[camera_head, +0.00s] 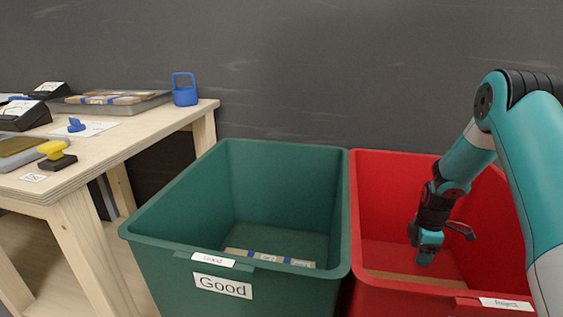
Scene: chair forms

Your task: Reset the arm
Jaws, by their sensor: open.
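My gripper (442,240) is at the end of my teal arm, inside the upper part of the red bin (373,200), pointing down. Its fingers are apart and nothing shows between them. A flat brown piece (415,280) lies on the floor of the red bin below it, partly hidden by the bin's front wall. My arm hides part of the red bin's right side.
A green bin (290,180) labelled "Good" stands left of the red one, with a wooden piece (268,257) inside. A wooden table (130,140) at left holds a grey tray (155,102), a blue handled object (185,92) and a yellow-knobbed stamp (55,153).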

